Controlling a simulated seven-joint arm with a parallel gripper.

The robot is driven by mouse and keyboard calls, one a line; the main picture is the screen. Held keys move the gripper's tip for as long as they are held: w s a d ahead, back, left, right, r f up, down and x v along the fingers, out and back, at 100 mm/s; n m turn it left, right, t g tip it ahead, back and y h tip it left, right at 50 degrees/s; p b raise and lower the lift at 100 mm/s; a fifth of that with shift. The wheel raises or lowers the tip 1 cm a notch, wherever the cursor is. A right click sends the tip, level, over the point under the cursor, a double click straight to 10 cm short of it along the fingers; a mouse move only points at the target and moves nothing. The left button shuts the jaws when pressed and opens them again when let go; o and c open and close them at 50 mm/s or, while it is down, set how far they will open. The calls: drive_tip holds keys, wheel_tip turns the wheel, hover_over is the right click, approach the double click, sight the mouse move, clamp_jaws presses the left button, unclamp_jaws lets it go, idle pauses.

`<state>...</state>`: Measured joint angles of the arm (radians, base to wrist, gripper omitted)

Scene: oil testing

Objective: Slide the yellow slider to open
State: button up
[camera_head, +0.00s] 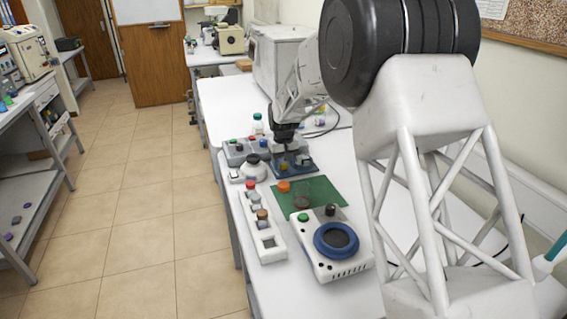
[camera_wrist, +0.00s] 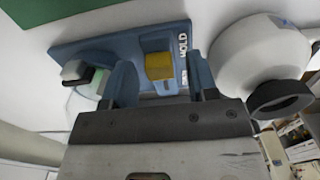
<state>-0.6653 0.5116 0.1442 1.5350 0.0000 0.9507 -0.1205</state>
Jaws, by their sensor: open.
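My gripper (camera_wrist: 158,62) is open, with one blue-grey finger on each side of the slider. A small gap shows between the slider and each finger; whether either one touches it lower down is hidden. In the head view the blue device (camera_head: 306,167) stands on the white bench with my gripper (camera_head: 285,142) over it.
A white round device with a dark knob (camera_wrist: 262,50) stands close to the right finger; it also shows in the head view (camera_head: 255,170). A grey-black knob (camera_wrist: 78,71) is left.

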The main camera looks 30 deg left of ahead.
clamp_jaws()
drive_tip(key=shift+w+a, duration=1.85)
drive_tip(key=shift+a, duration=0.05)
unclamp_jaws()
wheel_tip(320, 180, up, 8)
drive_tip(key=shift+f, duration=0.1)
